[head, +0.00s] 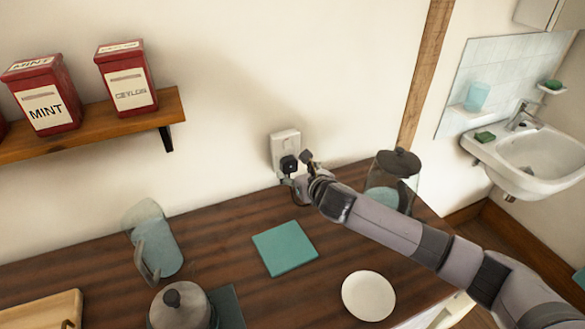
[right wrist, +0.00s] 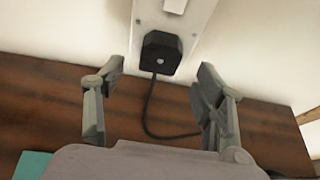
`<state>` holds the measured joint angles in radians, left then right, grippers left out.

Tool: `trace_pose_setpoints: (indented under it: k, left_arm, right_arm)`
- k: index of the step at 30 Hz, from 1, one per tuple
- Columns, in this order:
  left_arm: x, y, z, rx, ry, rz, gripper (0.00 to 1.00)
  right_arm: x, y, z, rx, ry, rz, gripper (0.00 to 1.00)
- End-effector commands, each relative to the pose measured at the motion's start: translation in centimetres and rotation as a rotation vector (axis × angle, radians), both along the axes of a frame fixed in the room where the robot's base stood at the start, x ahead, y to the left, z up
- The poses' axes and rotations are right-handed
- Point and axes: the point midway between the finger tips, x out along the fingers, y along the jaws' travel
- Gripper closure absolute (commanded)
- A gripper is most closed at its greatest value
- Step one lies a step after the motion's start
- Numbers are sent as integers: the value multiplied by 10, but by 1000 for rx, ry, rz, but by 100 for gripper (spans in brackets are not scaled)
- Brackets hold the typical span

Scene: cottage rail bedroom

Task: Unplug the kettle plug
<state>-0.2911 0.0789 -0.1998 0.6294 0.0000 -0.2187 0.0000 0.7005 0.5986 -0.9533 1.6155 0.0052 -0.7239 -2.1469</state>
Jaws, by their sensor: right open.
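The black kettle plug (right wrist: 161,53) sits in the white wall socket (right wrist: 200,30), with its cord (right wrist: 149,110) hanging from it and curving to the right over the counter. In the head view the plug (head: 289,164) shows against the socket plate (head: 285,142). My right gripper (right wrist: 155,80) is open and faces the plug, one finger on each side in the wrist view. The fingers look apart from the plug. In the head view my right gripper (head: 303,172) is right beside the plug and partly hides the area below it. The kettle (head: 180,307) stands at the front of the counter. My left gripper is not in view.
The brown counter (head: 220,240) holds a teal tile (head: 285,248), a white plate (head: 368,296), a glass pitcher (head: 155,240), a wooden board (head: 45,312) and a lidded glass jar (head: 378,182) beside my right arm. A shelf (head: 90,128) with red tins is at upper left.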

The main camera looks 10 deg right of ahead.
Motion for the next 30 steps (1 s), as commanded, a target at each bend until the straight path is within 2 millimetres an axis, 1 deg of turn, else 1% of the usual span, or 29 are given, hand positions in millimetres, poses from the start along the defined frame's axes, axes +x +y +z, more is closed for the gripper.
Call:
trace_pose_setpoints:
  k: [1,3,9,14,20,30]
  left_arm:
    - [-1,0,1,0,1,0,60]
    - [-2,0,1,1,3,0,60]
    - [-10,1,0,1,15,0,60]
    - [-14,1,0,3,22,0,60]
    - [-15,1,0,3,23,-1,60]
    - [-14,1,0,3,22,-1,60]
  right_arm:
    - [7,2,-3,2,1,0,36]
    - [15,3,-6,2,1,-2,36]
    - [28,6,-12,1,0,1,36]
    - [31,6,-13,1,0,1,36]
    - [31,6,-13,1,0,1,36]
    - [30,6,-13,1,1,1,59]
